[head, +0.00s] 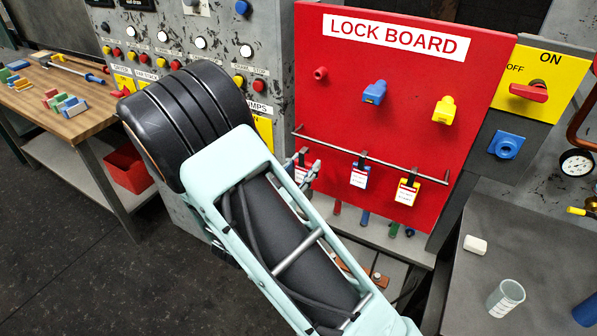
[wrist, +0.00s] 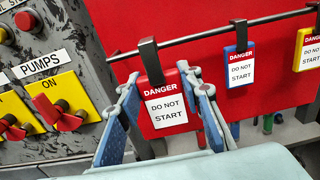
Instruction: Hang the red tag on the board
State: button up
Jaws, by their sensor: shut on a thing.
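The red tag (wrist: 166,104), marked "DANGER DO NOT START", is upright between the two fingers of my gripper (wrist: 174,108), which is shut on its sides. The tag also shows in the head view (head: 302,172), partly hidden by my gripper (head: 304,168). Its dark hook (wrist: 149,62) points up. The hook overlaps the rail (wrist: 205,31) in the wrist view but shows below the rail in the head view. I cannot tell whether they touch. The red lock board (head: 340,75) stands behind, with its rail (head: 330,147) across the lower part.
A blue tag (head: 360,176) and a yellow tag (head: 407,191) hang on the rail to the right. Red, blue and yellow locks are on the board above. A control panel (head: 190,25) with buttons is left. A grey table (head: 530,245) with a beaker (head: 505,298) is right.

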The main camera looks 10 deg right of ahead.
jog(key=shift+x, duration=4.05)
jog(key=shift+f+b, duration=0.5)
jog(key=shift+b, duration=0.15)
jog(key=o, duration=1.2)
